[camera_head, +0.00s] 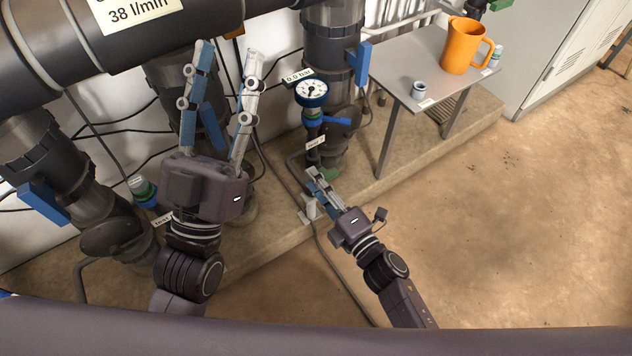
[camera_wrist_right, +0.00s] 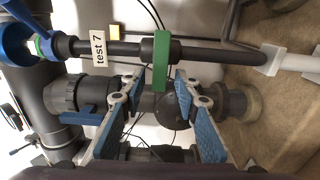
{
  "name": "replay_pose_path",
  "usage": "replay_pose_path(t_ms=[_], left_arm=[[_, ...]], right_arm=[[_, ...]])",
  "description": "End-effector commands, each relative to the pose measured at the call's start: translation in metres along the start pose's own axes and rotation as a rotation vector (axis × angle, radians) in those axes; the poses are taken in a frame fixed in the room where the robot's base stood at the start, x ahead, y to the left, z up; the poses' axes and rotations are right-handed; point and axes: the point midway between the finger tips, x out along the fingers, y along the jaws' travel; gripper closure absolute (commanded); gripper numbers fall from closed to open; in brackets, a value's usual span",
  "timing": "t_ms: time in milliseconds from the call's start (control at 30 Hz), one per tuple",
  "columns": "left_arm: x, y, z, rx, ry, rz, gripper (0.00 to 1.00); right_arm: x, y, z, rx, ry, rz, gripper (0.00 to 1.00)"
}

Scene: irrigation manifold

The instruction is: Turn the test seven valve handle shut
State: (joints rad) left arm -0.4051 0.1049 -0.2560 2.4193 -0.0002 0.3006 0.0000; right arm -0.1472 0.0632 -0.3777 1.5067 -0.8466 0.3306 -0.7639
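The test seven valve handle is a green bar (camera_wrist_right: 161,62). In the right wrist view it lies crosswise over a dark horizontal pipe, beside a white "test 7" tag (camera_wrist_right: 99,48). In the head view a bit of the green handle (camera_head: 331,174) shows by my right gripper's tips. My right gripper (camera_head: 313,177) is open, its two fingers (camera_wrist_right: 150,88) apart with the handle just beyond the tips and between them in the picture. I see no clear contact. My left gripper (camera_head: 226,50) is open and empty, raised in front of the pipes.
A pressure gauge (camera_head: 311,92) sits above the test pipe, with a blue lever (camera_head: 336,120) under it. Thick dark pipes (camera_head: 333,40) stand close around. The floor at right is clear.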

Motion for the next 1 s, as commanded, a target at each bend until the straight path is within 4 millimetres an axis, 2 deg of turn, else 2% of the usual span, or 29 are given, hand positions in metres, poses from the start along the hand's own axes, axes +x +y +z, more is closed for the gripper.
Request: replay_pose_path(t_ms=[167, 500, 700, 1000], left_arm=[[0.0, 0.0, 0.001, -0.002, -0.002, 0.0, 0.6], [0.0, 0.0, 0.0, -0.001, -0.001, 0.0, 0.6], [0.0, 0.0, 0.0, -0.001, -0.001, 0.0, 0.6], [0.0, 0.0, 0.0, -0.001, -0.001, 0.0, 0.6]], right_arm=[[-0.011, -0.001, 0.0, 0.001, -0.001, -0.001, 0.71], [-0.08, -0.001, 0.0, 0.001, 0.0, -0.003, 0.71], [-0.11, -0.001, 0.0, 0.001, -0.001, -0.002, 0.71], [-0.121, 0.0, 0.0, -0.001, 0.0, 0.0, 0.71]])
